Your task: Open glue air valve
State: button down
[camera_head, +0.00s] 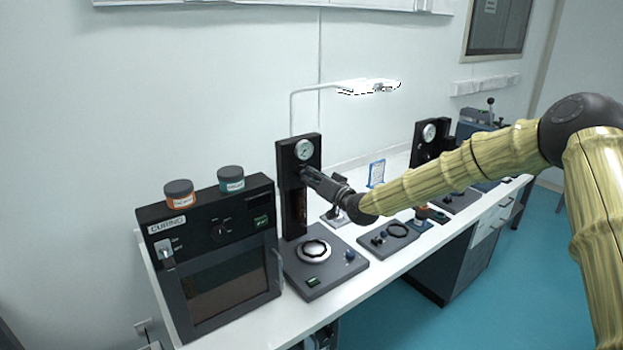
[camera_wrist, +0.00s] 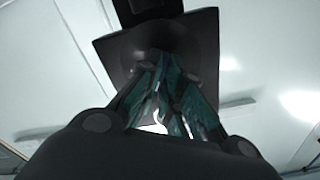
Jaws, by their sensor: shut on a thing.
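The glue station is a black upright column (camera_head: 292,215) with a round pressure gauge (camera_head: 304,150) near its top, standing on a dark base plate (camera_head: 322,277). My gripper (camera_head: 306,173) reaches in from the right and touches the column's front just below the gauge. It is shut on the glue air valve there, which the fingers hide in the head view. In the wrist view the fingers (camera_wrist: 170,68) close together in front of a dark, wide part of the station (camera_wrist: 205,45); the valve's handle cannot be made out.
A curing oven (camera_head: 215,255) stands left of the station, with an orange-labelled jar (camera_head: 180,194) and a green-labelled jar (camera_head: 231,179) on top. A lamp (camera_head: 365,87) hangs behind. Another gauge station (camera_head: 429,135) stands further right.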

jog(key=shift+d+f+m+b, duration=0.15)
jog(key=shift+m+b, duration=0.15)
jog(key=shift+b, duration=0.15)
jog(key=shift+f+m+b, duration=0.2)
jog(key=shift+m+b, duration=5.3)
jog(key=shift+b, duration=0.95)
jog(key=c, duration=1.6)
grip_release()
jog(key=shift+r, duration=0.1)
jog(key=shift+s, duration=0.1)
